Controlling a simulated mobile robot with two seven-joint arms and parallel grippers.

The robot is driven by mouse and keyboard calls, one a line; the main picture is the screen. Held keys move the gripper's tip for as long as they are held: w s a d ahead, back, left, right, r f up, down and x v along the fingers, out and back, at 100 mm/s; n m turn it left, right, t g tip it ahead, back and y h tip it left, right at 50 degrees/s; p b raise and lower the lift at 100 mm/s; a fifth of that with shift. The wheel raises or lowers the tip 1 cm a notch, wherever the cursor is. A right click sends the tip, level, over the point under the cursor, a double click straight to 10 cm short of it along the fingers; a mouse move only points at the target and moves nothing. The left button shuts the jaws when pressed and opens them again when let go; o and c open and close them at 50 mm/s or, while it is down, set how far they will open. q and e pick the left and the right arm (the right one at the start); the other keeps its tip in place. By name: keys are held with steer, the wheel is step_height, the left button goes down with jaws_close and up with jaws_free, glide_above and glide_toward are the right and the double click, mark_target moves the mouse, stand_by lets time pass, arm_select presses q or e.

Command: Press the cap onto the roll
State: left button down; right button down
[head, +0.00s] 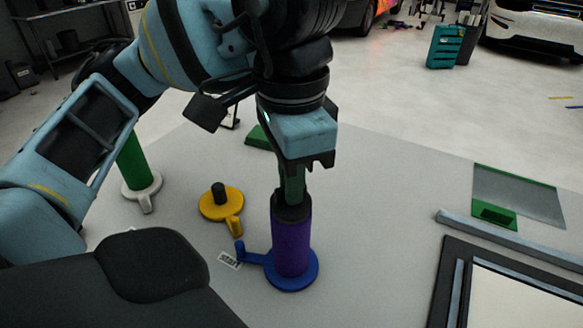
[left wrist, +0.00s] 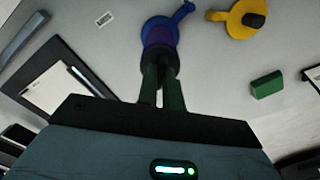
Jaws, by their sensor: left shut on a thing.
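The purple roll (head: 291,246) stands upright on a blue holder (head: 308,279) with a side handle. The black cap (head: 291,211) sits at the top of the roll, and I cannot tell whether it is fully seated. My left gripper (head: 291,192) points down from above, its green fingers shut on the cap. In the left wrist view the fingers (left wrist: 161,78) meet at the cap (left wrist: 158,52), with the purple roll (left wrist: 159,36) and blue holder (left wrist: 158,21) beyond. The fingers hide part of the cap. My right gripper is not in view.
A yellow holder (head: 221,206) with a black peg stands left of the roll. A green roll (head: 133,161) on a white holder (head: 142,188) is farther left. A green block (head: 259,138) lies behind. A framed panel (head: 520,292) and a green-edged sheet (head: 522,192) lie at right.

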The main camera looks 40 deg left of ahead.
arm_select(q)
steer(key=shift+f+b, duration=0.15)
steer(key=shift+b, duration=0.25)
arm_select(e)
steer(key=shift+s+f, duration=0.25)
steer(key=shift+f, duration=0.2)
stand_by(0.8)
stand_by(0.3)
arm_select(q)
steer(key=c, duration=1)
jaws_free()
steer(key=shift+r+p, duration=1)
steer(key=shift+r, duration=0.3)
steer(key=shift+r+p, duration=1.9)
steer(key=shift+r, duration=0.35)
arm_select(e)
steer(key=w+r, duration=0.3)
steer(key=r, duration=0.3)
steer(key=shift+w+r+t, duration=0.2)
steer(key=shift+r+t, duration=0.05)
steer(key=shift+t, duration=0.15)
